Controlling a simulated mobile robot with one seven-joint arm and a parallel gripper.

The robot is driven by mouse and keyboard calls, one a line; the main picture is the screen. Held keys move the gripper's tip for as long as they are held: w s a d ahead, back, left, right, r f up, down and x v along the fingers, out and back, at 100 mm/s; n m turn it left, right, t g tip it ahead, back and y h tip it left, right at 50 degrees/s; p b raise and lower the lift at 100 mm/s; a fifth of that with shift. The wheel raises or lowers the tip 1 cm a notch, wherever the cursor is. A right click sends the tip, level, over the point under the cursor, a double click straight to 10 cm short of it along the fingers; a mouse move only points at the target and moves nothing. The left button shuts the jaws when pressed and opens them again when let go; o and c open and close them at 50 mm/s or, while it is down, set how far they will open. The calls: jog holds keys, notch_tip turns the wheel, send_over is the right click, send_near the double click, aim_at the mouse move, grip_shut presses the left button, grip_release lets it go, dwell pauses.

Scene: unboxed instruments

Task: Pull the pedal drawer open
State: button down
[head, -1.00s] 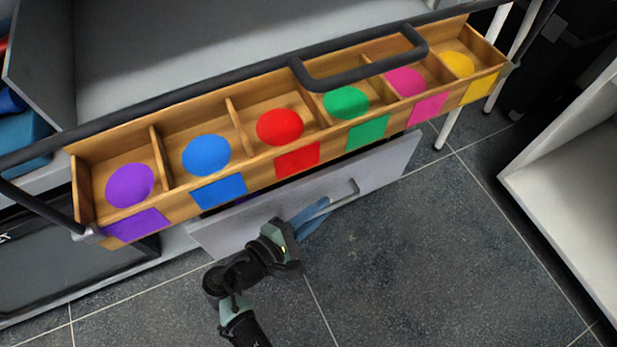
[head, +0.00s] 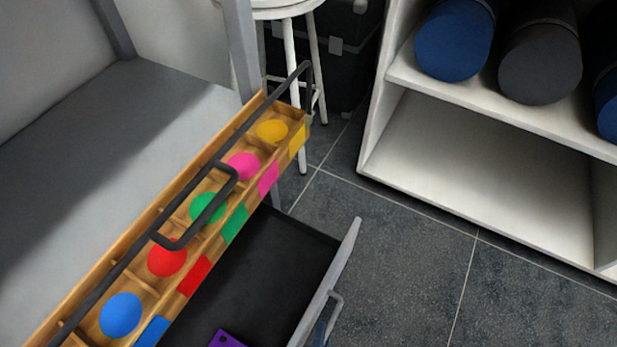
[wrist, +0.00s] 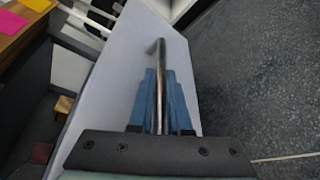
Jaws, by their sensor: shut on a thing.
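The drawer with a light grey front panel (head: 340,270) stands pulled out below the wooden tray in the head view. Its dark inside shows, with a purple object (head: 228,339) at the bottom edge of the picture. The drawer's bar handle (head: 334,308) is on the outer face of the panel. In the wrist view, the handle (wrist: 160,62) runs between the blue fingers of my gripper (wrist: 158,85), which are shut on it. In the head view, only a bit of blue finger shows by the handle; the rest of my gripper is out of frame.
A wooden tray (head: 136,289) with coloured discs and a dark rail lies above the drawer. A white shelf (head: 480,190) with blue and dark rolls stands at right. A white stool (head: 290,40) is behind. Grey tiled floor (head: 415,275) is clear between drawer and shelf.

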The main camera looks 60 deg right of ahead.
jog(key=shift+s+a, duration=0.1)
jog(key=shift+s, duration=0.15)
jog(key=c, duration=0.9)
grip_release()
jog(key=shift+o, duration=0.2)
jog(key=p+v, duration=0.3)
jog(key=v, duration=1)
